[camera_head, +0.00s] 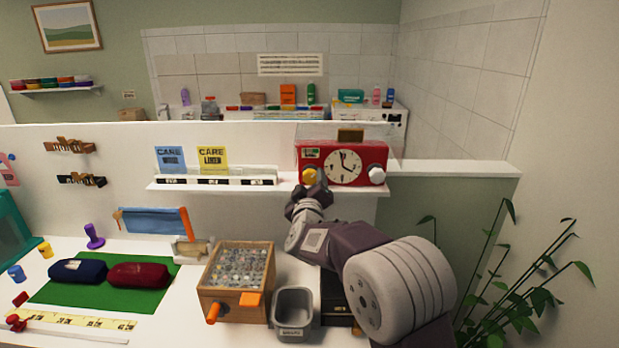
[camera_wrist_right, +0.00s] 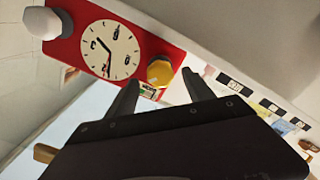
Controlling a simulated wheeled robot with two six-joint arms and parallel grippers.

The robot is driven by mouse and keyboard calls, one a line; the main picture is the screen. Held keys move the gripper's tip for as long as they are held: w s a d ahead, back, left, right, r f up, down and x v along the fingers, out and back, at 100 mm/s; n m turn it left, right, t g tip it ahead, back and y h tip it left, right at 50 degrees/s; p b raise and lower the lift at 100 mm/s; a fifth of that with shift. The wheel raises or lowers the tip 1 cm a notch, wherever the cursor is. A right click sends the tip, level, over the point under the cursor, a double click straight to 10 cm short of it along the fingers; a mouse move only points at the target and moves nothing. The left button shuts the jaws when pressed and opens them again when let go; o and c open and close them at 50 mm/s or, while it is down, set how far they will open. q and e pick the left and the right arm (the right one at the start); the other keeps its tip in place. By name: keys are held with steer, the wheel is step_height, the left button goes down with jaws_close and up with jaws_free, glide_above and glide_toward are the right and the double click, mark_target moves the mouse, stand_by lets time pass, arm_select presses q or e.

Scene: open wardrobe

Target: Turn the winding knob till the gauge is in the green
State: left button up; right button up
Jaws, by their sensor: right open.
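The red timer box (camera_head: 343,154) with a round white clock face (camera_head: 343,167) sits on the wall shelf. Its yellow winding knob (camera_head: 309,175) is at its lower left, and it also shows in the right wrist view (camera_wrist_right: 160,71). A small gauge (camera_head: 311,153) with a green part sits above the knob; its pointer is too small to read. My right gripper (camera_head: 313,186) is at the knob, with its fingers (camera_wrist_right: 161,77) open on either side of it in the wrist view. I cannot tell whether they touch it. My left gripper is out of view.
A white knob (camera_head: 376,174) is at the box's right. Blue (camera_head: 170,159) and yellow (camera_head: 212,158) care cards stand left of it on the shelf (camera_head: 160,187). Below are a wooden crate (camera_head: 240,301) and a grey bin (camera_head: 292,312). A plant (camera_head: 530,290) stands at right.

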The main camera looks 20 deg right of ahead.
mark_target(310, 179)
steer(key=x, duration=0.4)
jaws_close()
steer(key=shift+m, duration=0.3)
